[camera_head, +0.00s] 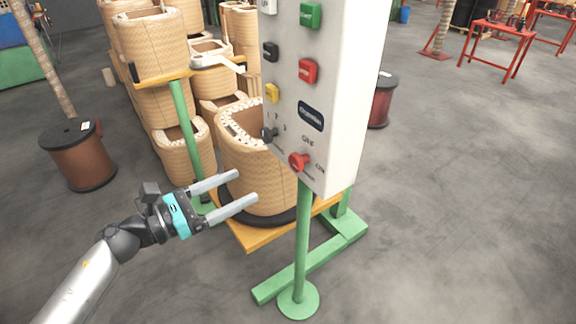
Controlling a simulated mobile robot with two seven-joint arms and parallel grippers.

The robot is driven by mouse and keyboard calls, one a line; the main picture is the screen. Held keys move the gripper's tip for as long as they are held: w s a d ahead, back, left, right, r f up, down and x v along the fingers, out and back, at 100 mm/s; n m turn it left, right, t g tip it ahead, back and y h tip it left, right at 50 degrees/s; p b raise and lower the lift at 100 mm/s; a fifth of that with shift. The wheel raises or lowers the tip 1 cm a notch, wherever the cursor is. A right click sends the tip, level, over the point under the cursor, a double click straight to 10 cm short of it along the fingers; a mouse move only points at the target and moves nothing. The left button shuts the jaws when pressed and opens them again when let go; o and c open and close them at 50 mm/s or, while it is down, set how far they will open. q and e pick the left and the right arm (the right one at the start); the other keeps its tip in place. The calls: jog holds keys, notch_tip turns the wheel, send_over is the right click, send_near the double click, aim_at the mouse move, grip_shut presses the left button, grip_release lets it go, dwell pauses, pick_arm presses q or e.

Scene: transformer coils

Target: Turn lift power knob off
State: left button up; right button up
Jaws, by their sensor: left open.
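The red power knob (298,161) sits low on the front of the white control box (343,110), with small OFF and ON lettering near it. The exact setting of the knob is too small to tell. A dark selector knob (268,134) is to its left. My left gripper (246,188) comes in from the lower left. Its two long grey fingers are spread apart and empty, pointing right, below and left of the red knob and apart from it. My right gripper does not show.
The box stands on a green post with a round base (298,302). Behind it are several wrapped coils (181,155) and an orange platform (258,238) on green legs. Brown spools (82,160) stand on the floor. Open floor (470,200) lies to the right.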

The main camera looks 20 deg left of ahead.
aim_at(293, 162)
pick_arm(q)
jog(key=x, duration=1.2)
jog(key=shift+w+d+p, duration=0.1)
jog(key=shift+p, duration=0.2)
grip_shut()
